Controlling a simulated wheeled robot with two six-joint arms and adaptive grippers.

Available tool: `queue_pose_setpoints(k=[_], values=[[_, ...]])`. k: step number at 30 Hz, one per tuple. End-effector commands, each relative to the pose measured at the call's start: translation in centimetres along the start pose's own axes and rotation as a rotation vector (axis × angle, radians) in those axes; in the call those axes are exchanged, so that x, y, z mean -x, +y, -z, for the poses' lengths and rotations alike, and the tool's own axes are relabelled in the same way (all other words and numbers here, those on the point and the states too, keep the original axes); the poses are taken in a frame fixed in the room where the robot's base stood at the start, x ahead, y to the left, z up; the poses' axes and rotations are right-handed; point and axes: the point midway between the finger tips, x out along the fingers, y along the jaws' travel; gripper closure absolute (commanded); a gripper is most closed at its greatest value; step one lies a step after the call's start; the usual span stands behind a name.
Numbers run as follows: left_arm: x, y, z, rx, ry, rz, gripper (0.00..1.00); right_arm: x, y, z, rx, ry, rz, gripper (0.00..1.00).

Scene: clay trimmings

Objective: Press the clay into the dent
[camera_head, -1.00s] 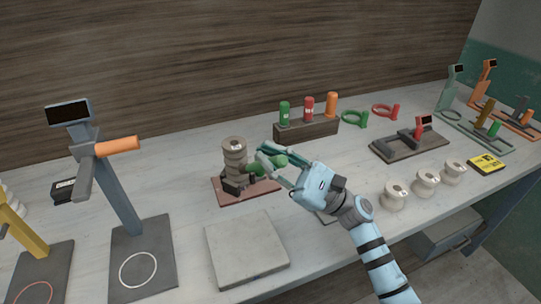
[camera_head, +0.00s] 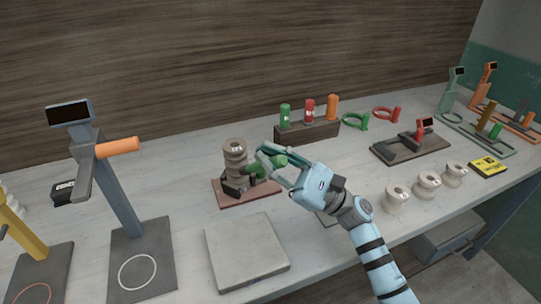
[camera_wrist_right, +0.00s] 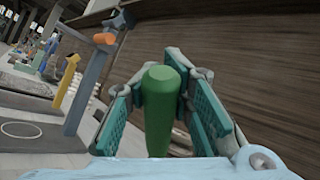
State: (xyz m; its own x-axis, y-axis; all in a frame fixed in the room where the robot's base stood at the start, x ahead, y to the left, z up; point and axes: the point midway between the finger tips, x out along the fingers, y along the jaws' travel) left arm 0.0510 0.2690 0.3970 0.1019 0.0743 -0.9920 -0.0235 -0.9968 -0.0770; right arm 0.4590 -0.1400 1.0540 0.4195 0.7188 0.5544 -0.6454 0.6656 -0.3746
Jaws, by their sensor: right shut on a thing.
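My right gripper (camera_head: 272,160) is shut on a green handle (camera_head: 281,161). The handle joins a dark clamp-like fixture on a reddish-brown base (camera_head: 229,197). In the right wrist view the green handle (camera_wrist_right: 160,105) stands between the teal finger pads of the right gripper (camera_wrist_right: 165,85). A stack of grey ridged rounds (camera_head: 235,155) stands upright in the fixture, just left of the fingers. A flat grey slab (camera_head: 246,252) lies in front of the fixture. I cannot make out a dent or tell which piece is the clay. My left gripper is not in view.
A grey-blue stand with an orange handle (camera_head: 118,146) rises at the left. A dark rack (camera_head: 308,131) holds green, red and orange bottles behind. Several pale spools (camera_head: 397,198) and a yellow-black box (camera_head: 488,167) are right of my arm. The bench behind the slab is partly clear.

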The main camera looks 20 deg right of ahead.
Motion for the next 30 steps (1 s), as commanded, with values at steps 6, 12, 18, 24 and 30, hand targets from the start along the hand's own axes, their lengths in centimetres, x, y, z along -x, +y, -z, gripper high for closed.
queue_pose_setpoints(k=[6,12,18,24,30], values=[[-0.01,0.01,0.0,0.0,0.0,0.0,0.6,0.03,-0.02,0.05,0.001,0.002,0.001,1.0],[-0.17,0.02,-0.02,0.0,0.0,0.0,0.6,0.05,-0.02,0.09,0.001,0.002,0.001,1.0],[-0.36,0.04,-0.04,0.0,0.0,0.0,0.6,0.04,-0.04,0.11,0.0,0.002,0.001,1.0],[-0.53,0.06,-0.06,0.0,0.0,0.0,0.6,0.02,-0.05,0.12,0.001,0.002,0.001,1.0],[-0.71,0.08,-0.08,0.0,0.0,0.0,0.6,0.0,-0.06,0.12,0.001,0.001,0.001,1.0]])
